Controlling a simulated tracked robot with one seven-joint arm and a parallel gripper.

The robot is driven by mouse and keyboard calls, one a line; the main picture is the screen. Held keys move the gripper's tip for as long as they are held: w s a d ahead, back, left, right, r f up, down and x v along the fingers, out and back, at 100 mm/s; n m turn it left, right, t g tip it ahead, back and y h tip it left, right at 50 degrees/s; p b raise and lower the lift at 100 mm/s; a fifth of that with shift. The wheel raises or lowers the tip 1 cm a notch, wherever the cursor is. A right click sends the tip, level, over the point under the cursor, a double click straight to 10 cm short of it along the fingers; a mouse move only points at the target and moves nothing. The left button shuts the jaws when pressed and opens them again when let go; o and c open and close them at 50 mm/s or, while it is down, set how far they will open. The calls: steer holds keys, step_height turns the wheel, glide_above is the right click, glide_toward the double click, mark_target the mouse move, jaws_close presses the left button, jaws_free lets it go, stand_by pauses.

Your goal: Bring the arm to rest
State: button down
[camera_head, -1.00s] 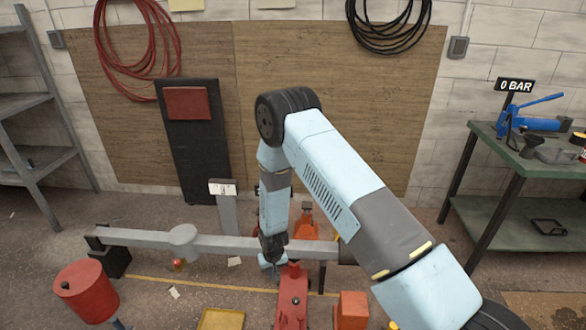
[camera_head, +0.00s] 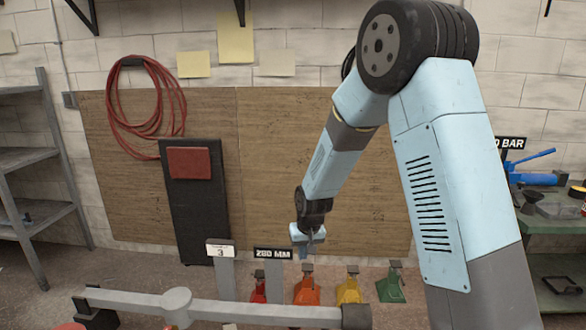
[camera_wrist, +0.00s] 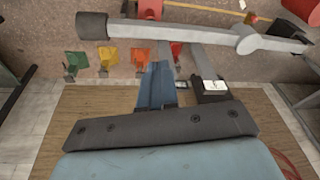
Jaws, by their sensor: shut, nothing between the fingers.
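My gripper (camera_head: 308,242) hangs in front of the wooden board (camera_head: 275,200), pointing down, above the row of coloured stands. Its two blue fingers (camera_wrist: 157,84) are together and empty in the wrist view. My arm is raised, with its elbow high at the right of the head view. A grey beam (camera_head: 230,309) runs across below the gripper, apart from it.
Red (camera_head: 258,291), orange (camera_head: 305,286), yellow (camera_head: 349,291) and green (camera_head: 391,286) stands line the floor. A "280 MM" sign (camera_head: 272,254) and a "3" sign (camera_head: 221,251) stand beside them. A shelf (camera_head: 30,160) is left; a bench (camera_head: 555,227) is right.

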steer(key=s+d+r+m+t, duration=0.1)
steer(key=s+d+r, duration=0.45)
steer(key=r, duration=0.45)
steer(key=s+d+r, duration=0.5)
steer(key=d+r, duration=0.1)
steer(key=r, duration=0.4)
steer(key=s+d+r+m+t, duration=0.1)
steer(key=s+d+r, duration=0.3)
steer(key=s, duration=0.6)
steer(key=s+d+r+t+h, duration=0.1)
steer(key=s+d+r, duration=0.3)
steer(key=s, duration=0.5)
steer(key=shift+s+d+r+m, duration=0.2)
steer(key=shift+s+d+m, duration=0.2)
steer(key=shift+d, duration=0.05)
